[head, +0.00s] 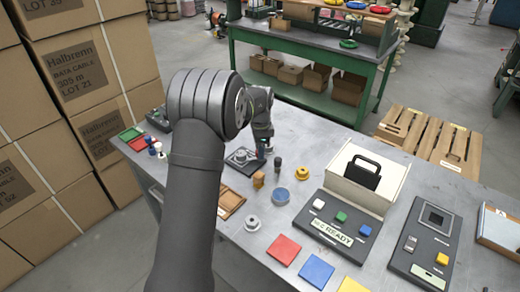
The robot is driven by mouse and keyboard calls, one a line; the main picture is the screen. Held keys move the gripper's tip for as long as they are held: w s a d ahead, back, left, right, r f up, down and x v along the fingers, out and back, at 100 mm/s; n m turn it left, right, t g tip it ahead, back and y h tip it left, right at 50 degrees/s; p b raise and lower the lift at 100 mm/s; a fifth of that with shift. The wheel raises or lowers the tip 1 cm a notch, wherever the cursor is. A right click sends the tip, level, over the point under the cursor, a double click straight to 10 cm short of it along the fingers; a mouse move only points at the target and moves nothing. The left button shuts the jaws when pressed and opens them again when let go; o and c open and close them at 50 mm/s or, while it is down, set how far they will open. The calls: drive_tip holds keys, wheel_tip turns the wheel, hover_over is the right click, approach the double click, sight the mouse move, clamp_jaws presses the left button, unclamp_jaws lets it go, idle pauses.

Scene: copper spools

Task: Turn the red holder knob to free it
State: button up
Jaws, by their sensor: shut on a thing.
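A dark holder plate (235,164) lies on the metal table with a silver round part (241,156) on it. My gripper (264,149) points down at the right side of this plate, beyond my large grey arm. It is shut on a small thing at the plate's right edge. A bit of red (269,151) shows at the fingertips, which looks like the red holder knob; most of it is hidden, and its turn angle cannot be told.
Close by stand a dark cylinder (278,162), a wooden block (258,180), a yellow spool (302,173), a blue round dish (280,196) and a silver spool (252,223). A button panel (338,228) with an open box lies right. Coloured squares (284,249) lie in front.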

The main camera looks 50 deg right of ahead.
drive_tip(key=n, duration=0.6)
drive_tip(key=shift+n, duration=0.3)
idle(0.5)
drive_tip(key=o, duration=1)
drive_tip(key=shift+c, duration=0.2)
drive_tip(key=shift+r, duration=0.1)
wheel_tip(320, 180, up, 17)
drive_tip(key=shift+s+r, duration=0.15)
drive_tip(key=shift+s, duration=0.05)
drive_tip(key=f, duration=1.7)
drive_tip(key=shift+w+f, duration=0.2)
drive_tip(key=shift+f, duration=0.05)
drive_tip(key=shift+r, duration=0.1)
